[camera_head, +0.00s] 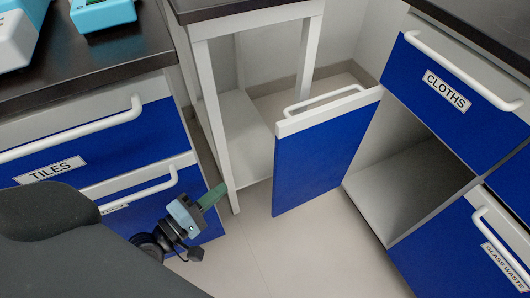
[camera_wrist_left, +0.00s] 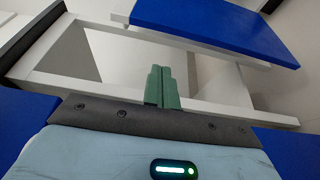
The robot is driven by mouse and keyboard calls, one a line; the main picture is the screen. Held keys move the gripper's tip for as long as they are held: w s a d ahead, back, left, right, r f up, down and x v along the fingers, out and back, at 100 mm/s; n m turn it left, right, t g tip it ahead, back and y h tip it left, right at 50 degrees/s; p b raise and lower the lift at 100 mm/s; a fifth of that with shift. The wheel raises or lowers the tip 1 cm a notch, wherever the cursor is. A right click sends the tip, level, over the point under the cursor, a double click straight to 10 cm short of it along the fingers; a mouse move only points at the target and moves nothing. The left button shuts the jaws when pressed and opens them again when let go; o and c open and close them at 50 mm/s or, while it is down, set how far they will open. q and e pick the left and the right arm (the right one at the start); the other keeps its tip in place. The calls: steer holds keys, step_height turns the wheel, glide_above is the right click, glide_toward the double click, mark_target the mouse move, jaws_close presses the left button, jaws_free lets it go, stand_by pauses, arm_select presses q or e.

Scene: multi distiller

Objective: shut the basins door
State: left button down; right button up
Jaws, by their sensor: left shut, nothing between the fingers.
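The open door (camera_head: 322,160) is a blue panel with a white top strip and a white bar handle. No label shows on it. It stands swung out from the right-hand cabinet, beside an open, empty-looking compartment (camera_head: 405,185) under the CLOTHS drawer. My left gripper (camera_head: 215,194), with green fingers, is shut and empty. It is low, left of the door and apart from it, near the front leg of the white frame. In the left wrist view the green fingers (camera_wrist_left: 161,86) are together, and a blue panel (camera_wrist_left: 215,28), apparently the door, lies beyond them. My right gripper is out of view.
The white table frame (camera_head: 222,125) stands left of the door. The TILES drawers (camera_head: 95,150) are at left, and the CLOTHS drawer (camera_head: 455,90) and GLASS WASTE front (camera_head: 450,245) at right. Bare floor (camera_head: 300,255) lies in front of the door.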

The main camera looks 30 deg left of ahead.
arm_select(q)
steer(key=x, duration=1.5)
steer(key=shift+w, duration=0.3)
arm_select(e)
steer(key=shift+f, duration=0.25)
arm_select(q)
steer(key=shift+d, duration=0.25)
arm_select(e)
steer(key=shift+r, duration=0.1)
